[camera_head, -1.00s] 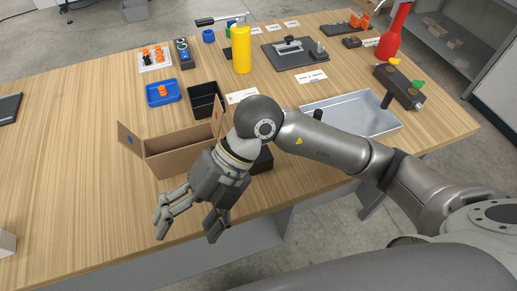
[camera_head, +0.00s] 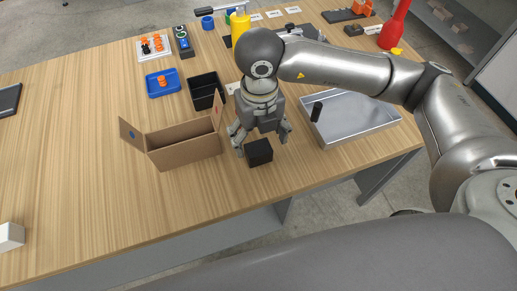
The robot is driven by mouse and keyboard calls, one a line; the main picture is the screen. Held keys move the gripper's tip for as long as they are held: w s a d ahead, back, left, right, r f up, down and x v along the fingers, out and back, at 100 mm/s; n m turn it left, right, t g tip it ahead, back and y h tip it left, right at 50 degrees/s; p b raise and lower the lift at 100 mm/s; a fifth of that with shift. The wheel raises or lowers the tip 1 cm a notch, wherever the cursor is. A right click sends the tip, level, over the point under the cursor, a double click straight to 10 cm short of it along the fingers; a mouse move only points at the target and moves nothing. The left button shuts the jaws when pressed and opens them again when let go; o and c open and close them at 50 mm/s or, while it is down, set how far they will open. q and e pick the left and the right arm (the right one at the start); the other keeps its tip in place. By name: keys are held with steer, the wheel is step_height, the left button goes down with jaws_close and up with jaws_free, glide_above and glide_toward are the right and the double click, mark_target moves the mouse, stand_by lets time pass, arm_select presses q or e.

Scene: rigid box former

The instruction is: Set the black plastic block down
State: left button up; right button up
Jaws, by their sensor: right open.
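The black plastic block (camera_head: 259,152) sits on the wooden table to the right of the open cardboard box, near the table's front edge. My right gripper (camera_head: 262,142) is open, its fingers pointing down around or just above the block; I cannot tell whether they touch it. The gripper's palm hides the area behind the block. My left gripper does not show.
An open cardboard box (camera_head: 186,153) with raised end flaps stands left of the block. A black bin (camera_head: 205,91) and a blue tray (camera_head: 163,84) lie behind it. A grey metal tray (camera_head: 349,137) is at the right. The left of the table is mostly clear.

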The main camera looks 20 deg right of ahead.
mark_target(258, 147)
steer(key=shift+f+p, duration=0.3)
steer(key=shift+f, duration=0.35)
step_height(258, 147, down, 4)
steer(key=shift+a+f+p, duration=0.1)
steer(key=shift+f+p, duration=0.05)
steer(key=shift+p, duration=0.35)
steer(key=shift+c, duration=0.4)
steer(key=c, duration=1.2)
